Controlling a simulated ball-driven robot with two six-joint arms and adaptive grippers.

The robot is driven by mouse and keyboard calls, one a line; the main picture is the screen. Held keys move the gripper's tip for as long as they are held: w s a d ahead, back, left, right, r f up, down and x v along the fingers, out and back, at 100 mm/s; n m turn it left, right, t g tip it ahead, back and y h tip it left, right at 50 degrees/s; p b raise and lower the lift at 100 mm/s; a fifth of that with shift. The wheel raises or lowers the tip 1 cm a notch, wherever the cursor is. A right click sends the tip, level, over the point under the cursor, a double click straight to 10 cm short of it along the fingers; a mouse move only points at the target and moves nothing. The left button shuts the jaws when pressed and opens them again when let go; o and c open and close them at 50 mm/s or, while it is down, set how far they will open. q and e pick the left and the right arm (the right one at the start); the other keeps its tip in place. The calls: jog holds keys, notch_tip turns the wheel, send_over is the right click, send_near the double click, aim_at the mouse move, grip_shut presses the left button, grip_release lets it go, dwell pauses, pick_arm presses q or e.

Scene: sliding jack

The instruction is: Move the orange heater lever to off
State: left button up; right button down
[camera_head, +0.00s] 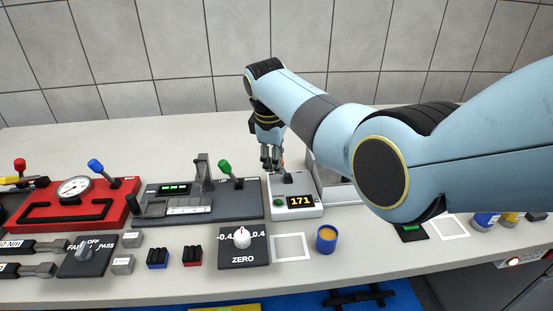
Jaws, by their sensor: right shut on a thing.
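The heater box (296,206) is a light grey unit with a lit display reading 171 and a green button, standing right of the middle of the bench. My right gripper (271,164) reaches down from above at the back of this box. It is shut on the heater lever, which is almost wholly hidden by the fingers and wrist. My left gripper is not in view.
Left of the heater box stands a dark grey unit (228,207) with a green-knobbed lever (225,167). Further left is a red unit (117,213) with a gauge and a blue-knobbed lever (95,166). A blue cup (326,240) and a ZERO dial (243,246) stand in front.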

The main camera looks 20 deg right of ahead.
jog(key=c, duration=1.1)
grip_release()
jog(key=shift+r, duration=0.15)
notch_tip(320, 180, up, 11)
jog(key=s+a, duration=0.1)
jog(key=a, duration=0.1)
jog(key=shift+s+r, duration=0.2)
jog(key=shift+s, duration=0.15)
